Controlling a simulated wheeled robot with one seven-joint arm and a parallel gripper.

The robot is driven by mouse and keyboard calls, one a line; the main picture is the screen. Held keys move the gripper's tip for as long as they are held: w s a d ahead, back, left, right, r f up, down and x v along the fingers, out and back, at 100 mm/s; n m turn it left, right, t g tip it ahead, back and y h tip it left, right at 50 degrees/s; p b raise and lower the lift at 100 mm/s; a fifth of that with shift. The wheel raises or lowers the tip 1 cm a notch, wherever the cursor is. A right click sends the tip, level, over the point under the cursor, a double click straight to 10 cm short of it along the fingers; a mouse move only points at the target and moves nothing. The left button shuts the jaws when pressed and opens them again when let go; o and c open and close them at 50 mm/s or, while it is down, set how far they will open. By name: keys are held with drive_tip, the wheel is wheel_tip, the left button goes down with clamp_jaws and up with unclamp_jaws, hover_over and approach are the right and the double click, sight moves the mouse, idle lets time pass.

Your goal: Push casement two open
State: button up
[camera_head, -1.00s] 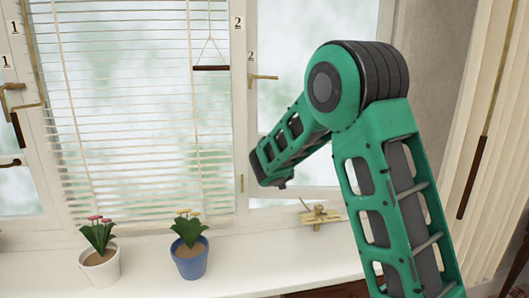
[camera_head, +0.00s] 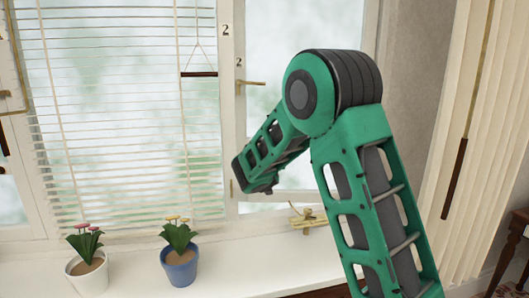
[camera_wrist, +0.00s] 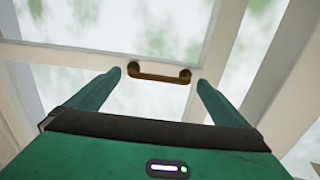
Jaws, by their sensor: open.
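Casement two (camera_head: 290,120) is the glazed sash right of the blind, marked with a black "2" (camera_head: 239,62). A brass lever handle (camera_head: 250,83) points right from its left side. My green arm crosses in front of its lower part and hides some of the sash. In the wrist view my gripper (camera_wrist: 158,79) is open and empty, its two green fingers spread. A brown bar handle (camera_wrist: 158,73) on a pale rail shows between the fingertips. I cannot tell whether the fingers touch it. In the head view the fingers cannot be made out.
A brass stay (camera_head: 308,218) lies by the sill beneath casement two. Two flower pots, one white (camera_head: 88,278) and one blue (camera_head: 180,270), stand on the sill (camera_head: 235,262) at left. A white blind (camera_head: 120,120) hangs left; pale vertical slats hang right.

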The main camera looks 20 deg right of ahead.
drive_tip(key=v, duration=0.9)
drive_tip(key=shift+s, duration=0.15)
drive_tip(key=s+d+f+m+g, duration=0.2)
drive_tip(key=s+d+f+g, duration=0.25)
drive_tip(key=s+d, duration=0.4)
drive_tip(key=s+d+f+m+g, duration=0.25)
drive_tip(key=s+d+g, duration=0.25)
drive_tip(key=s+d, duration=0.35)
drive_tip(key=s+a+f+n+g+y, duration=0.1)
drive_tip(key=s+a+f+g+y, duration=0.1)
drive_tip(key=s, duration=0.8)
drive_tip(key=s+a+f+n+g+y, duration=0.1)
drive_tip(key=s+a+f+g+y, duration=0.1)
drive_tip(key=s, duration=0.9)
drive_tip(key=s+a+f+n+g+y, duration=0.1)
drive_tip(key=s+a+f+g+y, duration=0.2)
drive_tip(key=s, duration=0.7)
drive_tip(key=a, duration=0.2)
drive_tip(key=shift+s+a+f+y, duration=0.25)
drive_tip(key=shift+s+a+y, duration=0.05)
drive_tip(key=shift+s+a, duration=0.05)
